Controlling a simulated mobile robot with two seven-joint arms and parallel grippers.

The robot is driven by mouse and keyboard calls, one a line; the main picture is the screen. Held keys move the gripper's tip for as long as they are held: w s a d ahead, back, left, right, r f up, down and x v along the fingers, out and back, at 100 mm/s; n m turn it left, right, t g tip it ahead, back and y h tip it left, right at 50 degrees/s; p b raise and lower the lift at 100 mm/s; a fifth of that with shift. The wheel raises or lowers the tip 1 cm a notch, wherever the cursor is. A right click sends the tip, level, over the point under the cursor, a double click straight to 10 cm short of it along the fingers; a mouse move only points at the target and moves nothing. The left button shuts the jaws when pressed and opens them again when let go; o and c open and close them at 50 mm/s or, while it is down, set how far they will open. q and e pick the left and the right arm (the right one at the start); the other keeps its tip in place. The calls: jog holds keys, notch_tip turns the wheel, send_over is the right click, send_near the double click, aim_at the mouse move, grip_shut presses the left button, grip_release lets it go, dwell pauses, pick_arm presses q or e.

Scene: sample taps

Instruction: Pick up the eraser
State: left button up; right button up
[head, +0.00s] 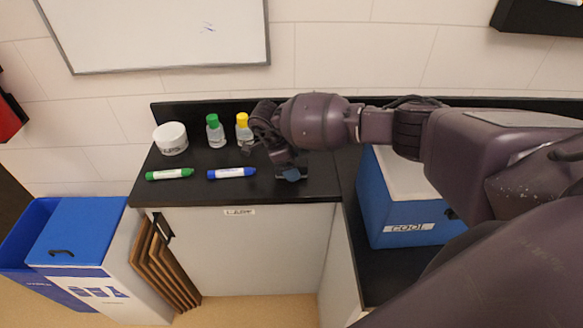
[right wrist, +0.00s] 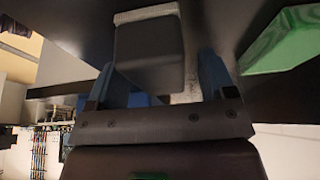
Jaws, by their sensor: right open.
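The eraser (right wrist: 148,52), a dark block with a pale felt strip along one edge, shows close up in the right wrist view. It lies between the two bluish fingers of my right gripper (right wrist: 158,70), with a visible gap on its right side. In the head view my right gripper (head: 290,173) is low over the black counter near its front edge, to the right of the blue marker. There the eraser is mostly hidden by the gripper and I cannot make it out clearly. My right gripper is open. My left gripper is not in view.
On the counter (head: 200,192) are a blue marker (head: 232,173), a green marker (head: 169,174), a white tub (head: 171,139), a green-capped bottle (head: 215,131) and a yellow-capped bottle (head: 243,130). A blue cooler (head: 400,225) stands right. A green object (right wrist: 283,40) is near in the wrist view.

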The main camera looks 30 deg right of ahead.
jog(key=shift+f, duration=0.15)
dwell(0.3)
jog(key=c, duration=1)
jog(key=shift+r+p, duration=0.3)
jog(key=shift+r, duration=0.25)
notch_tip(320, 180, up, 20)
jog(key=b, duration=0.2)
jog(key=shift+f, duration=0.25)
